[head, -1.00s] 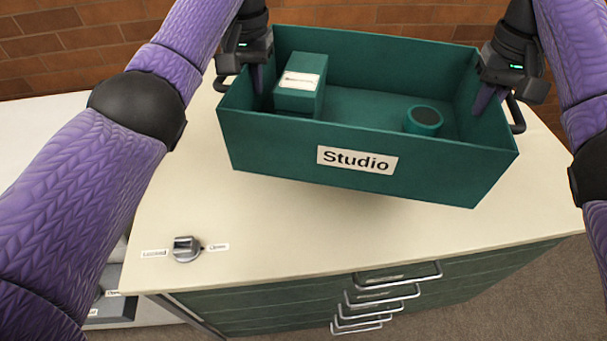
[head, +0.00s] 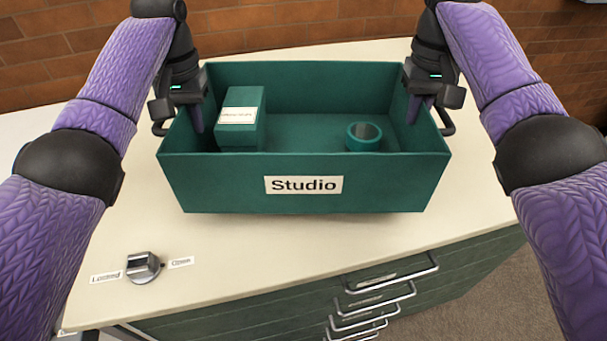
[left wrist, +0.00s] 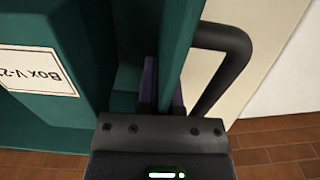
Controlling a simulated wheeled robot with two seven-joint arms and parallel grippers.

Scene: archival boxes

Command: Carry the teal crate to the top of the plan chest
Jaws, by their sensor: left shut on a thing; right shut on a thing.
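The teal crate (head: 235,185) with a "Studio" label is over the cream top of the plan chest (head: 300,250); I cannot tell whether it touches the top. It looks about level. Inside are a teal box with a white label (head: 245,138) at the left and a round teal item (head: 363,143) at the right. My left gripper (head: 196,118) is shut on the crate's left wall, one finger inside, beside the black side handle (left wrist: 222,70). My right gripper (head: 414,108) is shut on the right wall. The crate's underside is hidden.
A grey knob (head: 142,267) with small labels on both sides sits on the chest top at the front left. Drawers with metal handles (head: 390,272) are in the chest's front. A brick wall (head: 300,25) stands behind.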

